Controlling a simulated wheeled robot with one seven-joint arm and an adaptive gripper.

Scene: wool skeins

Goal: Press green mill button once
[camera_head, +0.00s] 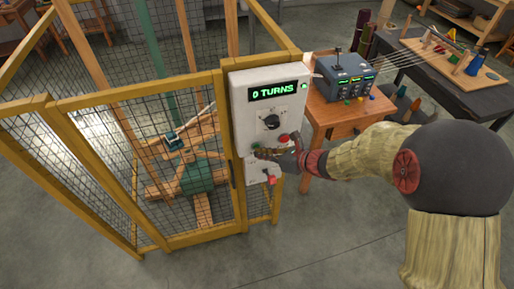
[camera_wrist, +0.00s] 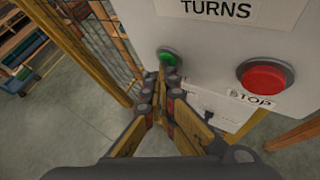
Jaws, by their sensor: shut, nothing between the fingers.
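The white control panel (camera_head: 240,110) is fixed to the yellow-framed cage, and its display (camera_head: 275,90) reads "0 TURNS" in green. The round green button (camera_wrist: 168,56) shows in the wrist view just beyond my fingertips, its lower part close behind them. The larger red button (camera_wrist: 265,77), above a "STOP" label, is to the right.
A black knob (camera_head: 270,122) sits above the buttons. A red-handled part (camera_head: 271,180) projects below. The mesh cage (camera_head: 120,150) encloses a wooden winding frame. A wooden table (camera_head: 330,118) with a grey control box (camera_head: 345,78) stands to the right.

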